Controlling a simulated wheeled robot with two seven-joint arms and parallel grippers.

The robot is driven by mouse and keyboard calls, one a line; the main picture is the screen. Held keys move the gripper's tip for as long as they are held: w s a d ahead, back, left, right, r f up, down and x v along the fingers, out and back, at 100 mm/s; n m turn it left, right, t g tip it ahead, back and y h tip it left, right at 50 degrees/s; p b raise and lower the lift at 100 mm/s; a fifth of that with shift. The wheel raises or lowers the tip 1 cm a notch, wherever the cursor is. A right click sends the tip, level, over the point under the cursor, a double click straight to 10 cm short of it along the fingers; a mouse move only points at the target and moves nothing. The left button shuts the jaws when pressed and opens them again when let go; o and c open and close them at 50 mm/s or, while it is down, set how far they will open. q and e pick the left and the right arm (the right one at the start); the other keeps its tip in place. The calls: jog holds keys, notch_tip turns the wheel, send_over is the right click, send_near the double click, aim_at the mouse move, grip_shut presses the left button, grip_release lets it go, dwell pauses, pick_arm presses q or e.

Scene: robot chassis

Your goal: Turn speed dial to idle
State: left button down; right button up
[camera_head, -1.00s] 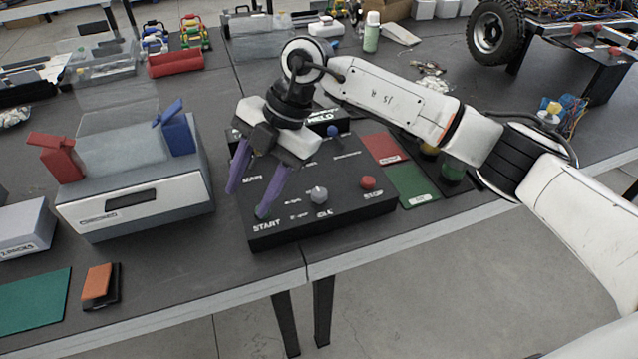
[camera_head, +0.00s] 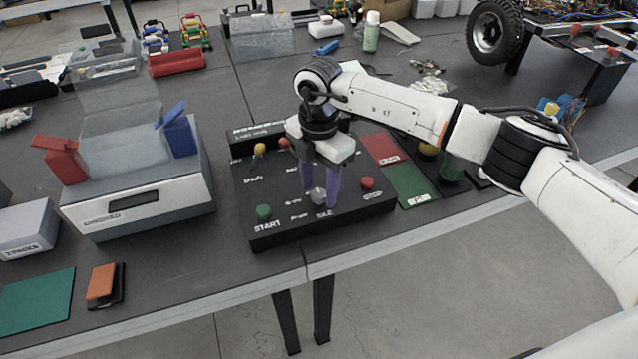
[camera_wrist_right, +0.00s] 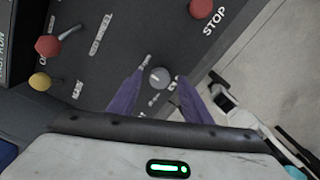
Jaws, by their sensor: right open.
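The speed dial (camera_head: 318,196) is a small grey knob on the black control panel (camera_head: 350,221), just above the word IDLE. My right gripper (camera_head: 321,203) points down at it, with its purple fingers on either side of the knob. In the right wrist view the grey dial (camera_wrist_right: 160,76) lies between the open fingertips (camera_wrist_right: 161,73) with a white mark on its top. A gap seems to show beside the knob; contact cannot be told. My left gripper is not in view.
A green START button (camera_head: 263,212) and a red STOP button (camera_head: 367,183) flank the dial. Yellow-tipped (camera_head: 259,149) and red-tipped (camera_head: 283,143) levers stand behind. A grey box with red and blue parts (camera_head: 140,208) stands left of the panel.

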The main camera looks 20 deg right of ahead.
jog(key=shift+f, duration=0.2)
jog(key=shift+c, duration=0.3)
jog(key=c, duration=1)
